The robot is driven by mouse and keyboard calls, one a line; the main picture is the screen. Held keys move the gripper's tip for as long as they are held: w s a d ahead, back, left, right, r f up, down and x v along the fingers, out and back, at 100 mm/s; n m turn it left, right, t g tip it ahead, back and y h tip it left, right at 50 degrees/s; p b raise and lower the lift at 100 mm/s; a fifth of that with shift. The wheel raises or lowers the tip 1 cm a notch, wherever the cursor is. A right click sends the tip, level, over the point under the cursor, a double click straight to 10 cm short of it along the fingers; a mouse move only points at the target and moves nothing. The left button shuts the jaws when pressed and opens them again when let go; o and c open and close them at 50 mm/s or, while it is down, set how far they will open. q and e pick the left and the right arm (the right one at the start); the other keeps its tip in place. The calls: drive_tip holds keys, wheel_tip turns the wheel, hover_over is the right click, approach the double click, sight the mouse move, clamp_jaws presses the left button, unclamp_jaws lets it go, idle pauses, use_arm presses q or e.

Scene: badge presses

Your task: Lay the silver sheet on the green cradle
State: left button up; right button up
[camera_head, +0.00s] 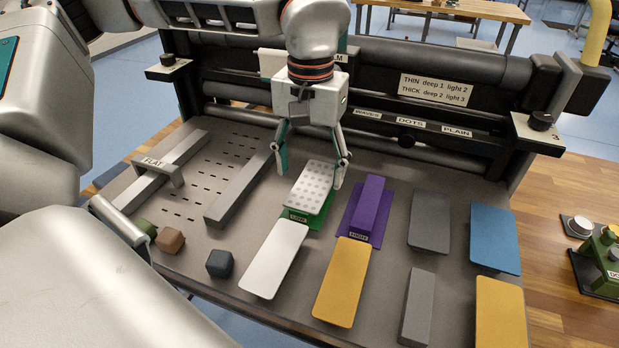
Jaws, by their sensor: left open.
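A silver-white sheet (310,180) covered in rows of dots lies over the green cradle (294,216), whose front end and edges show beneath it. My left gripper (309,170) is open above the sheet's far end, one finger on each side of it. Whether the fingers touch the sheet or cradle cannot be told. The gripper appears to hold nothing. A plain white plate (275,258) lies just in front of the green cradle. My right gripper is not in view.
A purple cradle (366,206) with a raised bar stands to the right. Yellow (341,283), grey (430,222) and blue (494,239) plates lie around it. A grey bar (239,189) lies to the left, small blocks (219,264) front left. The roller press (430,95) closes off the back.

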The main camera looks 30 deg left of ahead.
sight(310, 192)
use_arm(q)
wheel_tip(310, 192, up, 10)
drive_tip(key=p, duration=0.1)
drive_tip(key=shift+f, duration=0.2)
drive_tip(key=shift+s, duration=0.1)
idle(0.4)
